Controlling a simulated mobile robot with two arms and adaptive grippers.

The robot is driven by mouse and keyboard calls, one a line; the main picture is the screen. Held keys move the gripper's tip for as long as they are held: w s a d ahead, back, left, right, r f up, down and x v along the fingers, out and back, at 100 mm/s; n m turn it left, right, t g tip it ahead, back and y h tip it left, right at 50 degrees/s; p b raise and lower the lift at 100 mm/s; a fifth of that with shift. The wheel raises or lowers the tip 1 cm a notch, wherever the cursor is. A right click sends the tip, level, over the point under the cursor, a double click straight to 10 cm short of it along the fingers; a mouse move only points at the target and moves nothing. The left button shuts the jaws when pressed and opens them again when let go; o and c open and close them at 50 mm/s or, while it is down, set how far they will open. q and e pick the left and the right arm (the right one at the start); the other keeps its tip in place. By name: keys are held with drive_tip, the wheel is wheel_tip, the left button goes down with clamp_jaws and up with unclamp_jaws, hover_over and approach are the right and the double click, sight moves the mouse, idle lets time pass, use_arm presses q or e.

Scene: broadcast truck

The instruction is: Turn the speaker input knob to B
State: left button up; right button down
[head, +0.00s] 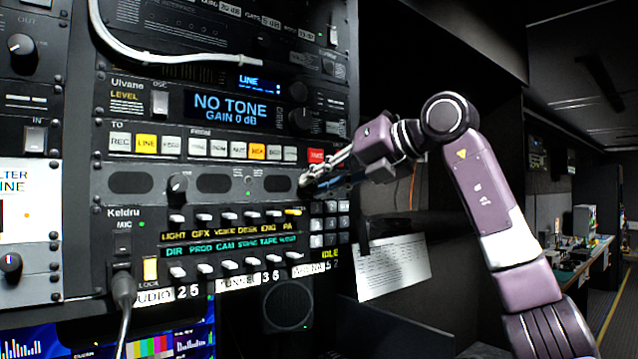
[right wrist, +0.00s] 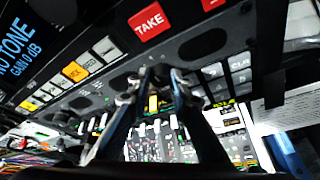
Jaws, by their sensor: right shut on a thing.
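The rack's speaker strip shows dark oval grilles (head: 217,184) and a round black knob (head: 177,188) with a pale pointer mark toward the left. My right gripper (head: 308,183) reaches in from the right and is shut at the strip's right part, below the red TAKE button (head: 316,155). It is shut on a small knob there, mostly hidden by the fingertips; its pointer and lettering cannot be read. In the right wrist view the two fingers (right wrist: 163,78) meet the panel below the TAKE button (right wrist: 149,22). My left gripper is not in view.
Rows of lit buttons (head: 147,144) run just above the strip, and small toggles (head: 222,217) below it. A white cable (head: 150,55) loops over the top. A paper sheet (head: 394,267) hangs at the right. A mic cable (head: 123,295) plugs in at lower left.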

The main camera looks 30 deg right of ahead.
idle(0.3)
drive_tip(key=c, duration=1.7)
unclamp_jaws()
drive_tip(key=shift+d, duration=0.1)
drive_tip(key=shift+c, duration=0.2)
drive_tip(key=shift+s+r, duration=0.1)
drive_tip(key=v, duration=1.1)
drive_tip(key=shift+s+d, duration=0.2)
drive_tip(key=shift+s, duration=0.2)
